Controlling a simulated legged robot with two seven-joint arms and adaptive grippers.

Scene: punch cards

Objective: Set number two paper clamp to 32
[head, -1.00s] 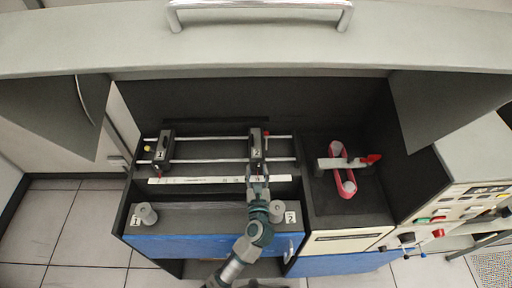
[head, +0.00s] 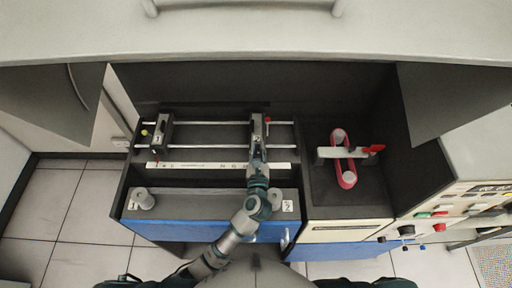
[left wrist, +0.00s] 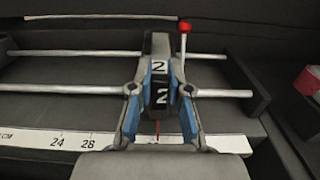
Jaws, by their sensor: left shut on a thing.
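The number two paper clamp (head: 258,130) is a dark block on two metal rails, towards their right end. In the left wrist view the clamp (left wrist: 159,67) bears white "2" labels, and a red-knobbed lever (left wrist: 185,27) stands at its right. My left gripper (head: 257,160) is at the clamp's front. In the left wrist view its blue-padded fingers (left wrist: 160,98) are shut on the clamp from both sides. A red pointer line hangs over the white ruler (left wrist: 75,141). The marks 24 and 28 show left of the gripper; the numbers under it are hidden.
The number one clamp (head: 159,134) sits at the rails' left end. Two grey knobs stand on the front ledge, the left one (head: 143,199) clear in view. A red looped part with a lever (head: 343,158) lies in the right bay. A control panel (head: 470,205) is at far right.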

